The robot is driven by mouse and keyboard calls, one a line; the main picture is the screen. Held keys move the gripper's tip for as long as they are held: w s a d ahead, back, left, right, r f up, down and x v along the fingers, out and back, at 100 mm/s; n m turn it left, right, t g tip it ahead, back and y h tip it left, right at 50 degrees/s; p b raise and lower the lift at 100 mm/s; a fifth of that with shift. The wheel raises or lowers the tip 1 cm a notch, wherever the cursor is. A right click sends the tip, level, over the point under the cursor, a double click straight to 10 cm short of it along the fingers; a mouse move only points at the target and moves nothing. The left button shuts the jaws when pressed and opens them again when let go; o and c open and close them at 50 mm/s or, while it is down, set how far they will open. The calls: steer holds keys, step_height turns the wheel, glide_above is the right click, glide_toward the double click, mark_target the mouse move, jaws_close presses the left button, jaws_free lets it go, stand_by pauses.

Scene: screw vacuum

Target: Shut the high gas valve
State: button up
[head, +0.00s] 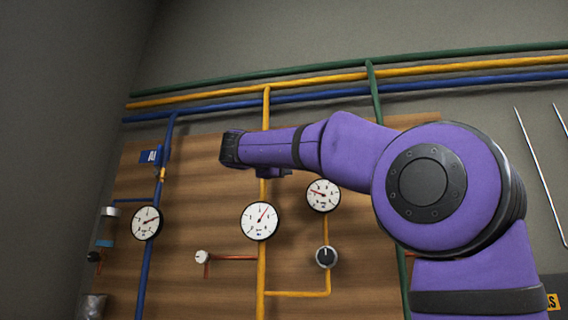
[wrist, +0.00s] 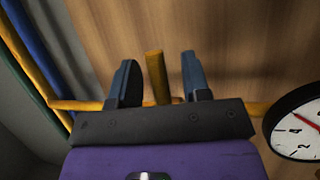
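The high gas valve's yellow handle (wrist: 153,70) shows in the wrist view. It stands crosswise to the yellow gas pipe (wrist: 75,105) in the picture. My gripper (wrist: 158,60) is open, with one blue-grey finger on each side of the handle. The head view shows the yellow pipe (head: 266,115) going behind my purple arm. There my arm hides the handle and my gripper's fingers.
A round gauge (wrist: 298,125) is at the right of the wrist view. In the head view, the wooden board (head: 200,290) carries a centre gauge (head: 260,221), a right gauge (head: 323,195), a black knob (head: 327,256) and a white knob (head: 202,257). Blue (head: 145,275) and green (head: 373,90) pipes run alongside.

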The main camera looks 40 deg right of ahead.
steer(key=v, duration=1)
steer(key=shift+a, duration=0.4)
steer(key=shift+s, duration=0.15)
steer(key=s+f+n+t+y, duration=0.1)
steer(key=s+f+y, duration=0.3)
steer(key=f, duration=0.8)
steer(key=s+f+n+y, duration=0.15)
steer(key=f+y, duration=0.35)
steer(key=f, duration=0.7)
steer(key=s+a+f+m+y, duration=0.2)
steer(key=s+f+y, duration=0.3)
steer(key=f, duration=0.7)
steer(key=s+a+f+m+y, duration=0.2)
steer(key=s+a+f+y, duration=0.3)
steer(key=f, duration=0.8)
steer(key=s, duration=0.3)
steer(key=shift+g, duration=0.4)
